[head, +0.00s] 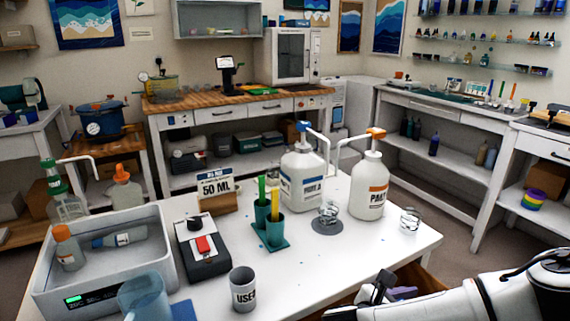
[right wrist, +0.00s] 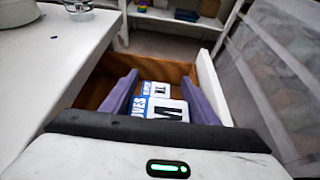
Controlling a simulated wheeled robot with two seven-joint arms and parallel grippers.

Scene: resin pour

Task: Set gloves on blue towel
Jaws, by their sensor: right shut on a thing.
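Purple parts stand on both sides of the label. In the head view a bit of purple shows beside my right gripper (head: 377,287) at the table's front right. A corner of the blue towel (head: 184,310) shows at the bottom edge, mostly hidden behind a blue pitcher. My left gripper is not in view.
The white table (head: 330,262) holds a grey tub (head: 172,275), a blue pitcher (head: 145,298), a USED cup (head: 243,290), a black device (head: 203,250), a green holder (head: 271,240) and two pump bottles (head: 303,180). The front middle of the table is fairly clear.

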